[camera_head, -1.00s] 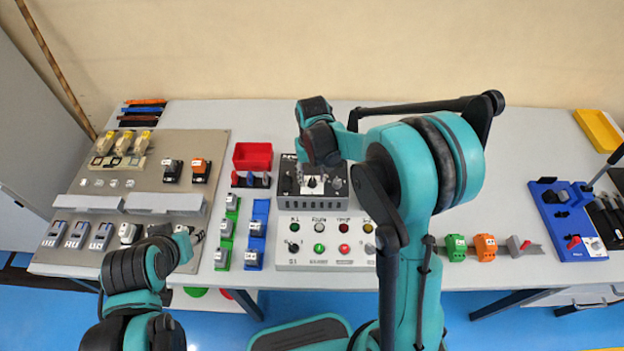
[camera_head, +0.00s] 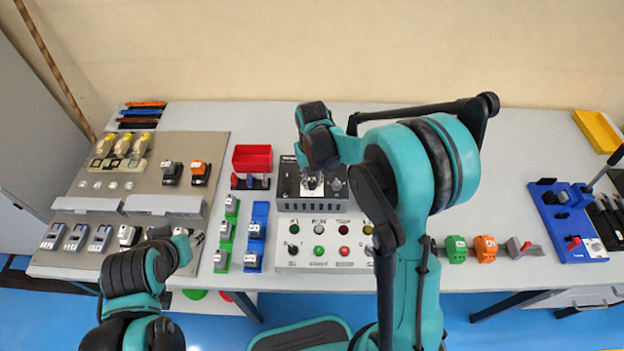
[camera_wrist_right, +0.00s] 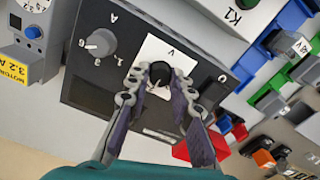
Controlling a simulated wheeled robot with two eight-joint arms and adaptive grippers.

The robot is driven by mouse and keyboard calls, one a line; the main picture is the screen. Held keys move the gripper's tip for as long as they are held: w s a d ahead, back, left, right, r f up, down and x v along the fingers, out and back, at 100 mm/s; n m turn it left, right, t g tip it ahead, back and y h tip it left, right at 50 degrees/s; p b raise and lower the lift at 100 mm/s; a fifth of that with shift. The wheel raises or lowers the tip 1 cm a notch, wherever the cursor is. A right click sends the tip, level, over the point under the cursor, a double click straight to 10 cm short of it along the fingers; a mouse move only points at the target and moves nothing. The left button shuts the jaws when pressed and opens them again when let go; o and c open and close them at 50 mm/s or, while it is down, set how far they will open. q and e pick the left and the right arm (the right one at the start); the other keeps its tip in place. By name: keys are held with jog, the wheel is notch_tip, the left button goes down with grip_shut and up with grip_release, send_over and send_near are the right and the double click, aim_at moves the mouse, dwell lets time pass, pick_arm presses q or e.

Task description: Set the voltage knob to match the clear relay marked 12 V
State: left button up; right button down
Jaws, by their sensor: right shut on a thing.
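The voltage knob (camera_wrist_right: 160,72) is a small black knob on a white plate marked V, on the dark face of a power supply unit (camera_head: 289,178). My right gripper (camera_wrist_right: 160,84) is shut on the voltage knob, one grey finger on each side; it also shows in the head view (camera_head: 312,182), over the middle of the unit. The knob's pointer and scale are mostly hidden by the fingers. Clear, yellowish relays (camera_head: 122,145) stand in a row at the upper left of the grey board; their markings are too small to read. My left gripper is hard to make out beside the board's lower right.
A second knob marked A (camera_wrist_right: 101,43) sits close beside the voltage knob. A button panel (camera_head: 300,255) lies in front of the unit, and a red bin (camera_head: 252,157) behind left. Green and blue relay rails stand left. The table right of my right arm has free room.

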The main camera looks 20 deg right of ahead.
aim_at(312, 183)
jog(key=n, duration=0.5)
jog(key=shift+n, duration=0.3)
jog(key=n, duration=0.5)
jog(key=shift+n, duration=0.3)
dwell(0.3)
jog(key=c, duration=1.3)
grip_release()
notch_tip(312, 183, up, 12)
